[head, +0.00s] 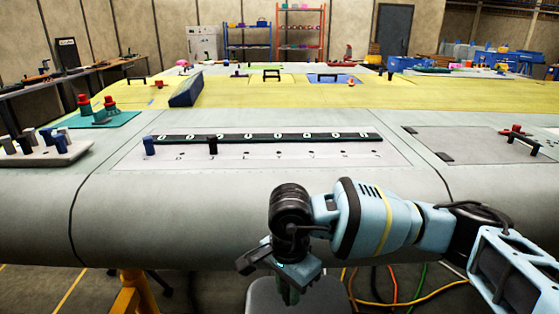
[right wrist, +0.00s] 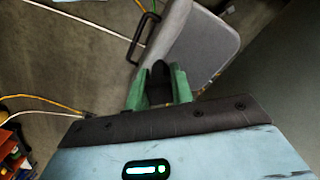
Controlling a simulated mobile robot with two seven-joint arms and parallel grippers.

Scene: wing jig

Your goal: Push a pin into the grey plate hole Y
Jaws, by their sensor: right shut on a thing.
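The grey plate (head: 260,156) lies on the wing surface in the middle of the head view, with a row of small holes and letters too small to read surely. A blue pin (head: 150,146) and a black pin (head: 212,145) stand upright at its left part. My right gripper (head: 288,294) hangs below the wing's front edge, away from the plate. My left gripper is not in view.
A pale block (head: 45,153) with several blue, grey and black pins stands at the left. A dark lettered strip (head: 265,137) runs behind the plate. A teal mat (head: 105,119) holds red items. A grey chair seat (right wrist: 205,50) is under my right gripper.

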